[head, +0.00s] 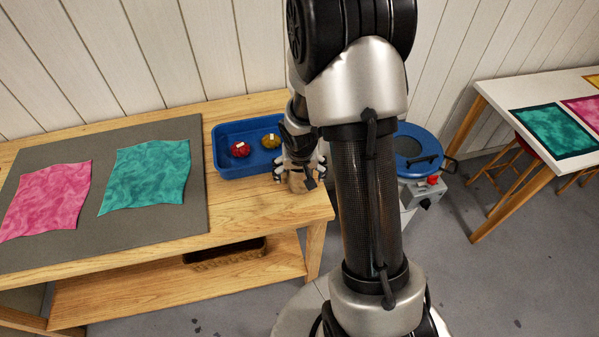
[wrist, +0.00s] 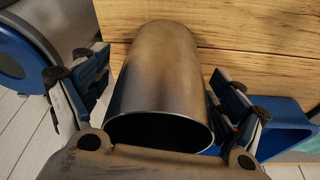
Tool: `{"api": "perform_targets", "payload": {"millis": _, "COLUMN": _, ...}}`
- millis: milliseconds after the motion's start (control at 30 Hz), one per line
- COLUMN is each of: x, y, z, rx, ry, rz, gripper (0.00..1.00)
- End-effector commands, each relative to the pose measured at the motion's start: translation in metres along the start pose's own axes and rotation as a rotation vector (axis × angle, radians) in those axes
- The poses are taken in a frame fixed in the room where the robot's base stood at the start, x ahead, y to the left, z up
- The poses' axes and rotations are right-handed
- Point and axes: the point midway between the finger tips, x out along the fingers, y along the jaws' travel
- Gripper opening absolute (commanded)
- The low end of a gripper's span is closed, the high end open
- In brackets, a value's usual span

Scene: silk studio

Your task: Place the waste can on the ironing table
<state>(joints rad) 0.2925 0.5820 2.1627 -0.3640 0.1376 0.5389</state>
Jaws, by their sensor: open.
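The waste can (wrist: 158,80), a brownish metal cylinder, fills the middle of the wrist view with its open mouth towards the camera. In the head view the can (head: 298,185) is a small tan shape under my gripper (head: 300,177), at the right front end of the wooden table (head: 265,212), which bears a grey mat. In the wrist view my gripper (wrist: 163,98) is open, with one finger on each side of the can and no clear grip on it. My gripper hides part of the can in the head view.
A blue tray (head: 222,160) with a red and a yellow item stands behind the can. Pink cloth (head: 45,200) and teal cloth (head: 148,175) lie on the grey mat (head: 100,150). A blue-lidded machine (head: 418,150) stands right of the table. A white-topped table (head: 510,93) is farther right.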

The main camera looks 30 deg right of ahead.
Motion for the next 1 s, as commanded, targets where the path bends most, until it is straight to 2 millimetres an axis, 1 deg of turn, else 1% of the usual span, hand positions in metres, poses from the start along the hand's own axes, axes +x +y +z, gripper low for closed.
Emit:
{"api": "perform_targets", "payload": {"millis": 167, "x": -0.031, "y": 0.000, "z": -0.002, "rx": 0.000, "ry": 0.004, "rz": -0.001, "gripper": 0.88}}
{"api": "perform_targets", "payload": {"millis": 300, "x": -0.063, "y": 0.000, "z": -0.003, "rx": 0.000, "ry": 0.005, "rz": -0.001, "gripper": 0.88}}
{"api": "perform_targets", "payload": {"millis": 400, "x": -0.083, "y": 0.000, "z": -0.002, "rx": 0.000, "ry": 0.004, "rz": 0.000, "gripper": 0.88}}
{"api": "perform_targets", "payload": {"millis": 500, "x": -0.099, "y": 0.000, "z": -0.002, "rx": 0.000, "ry": 0.003, "rz": -0.001, "gripper": 0.88}}
{"api": "perform_targets", "payload": {"millis": 667, "x": -0.114, "y": 0.000, "z": -0.001, "rx": -0.002, "ry": 0.002, "rz": 0.000, "gripper": 0.88}}
{"api": "perform_targets", "payload": {"millis": 767, "x": -0.127, "y": -0.002, "z": -0.001, "rx": -0.010, "ry": 0.008, "rz": -0.002, "gripper": 0.88}}
{"api": "perform_targets", "payload": {"millis": 867, "x": -0.155, "y": -0.008, "z": 0.002, "rx": -0.041, "ry": 0.025, "rz": -0.006, "gripper": 0.88}}
{"api": "perform_targets", "payload": {"millis": 967, "x": -0.200, "y": -0.016, "z": 0.011, "rx": -0.092, "ry": 0.048, "rz": -0.015, "gripper": 0.88}}
{"api": "perform_targets", "payload": {"millis": 1000, "x": -0.220, "y": -0.019, "z": 0.018, "rx": -0.118, "ry": 0.058, "rz": -0.021, "gripper": 0.88}}
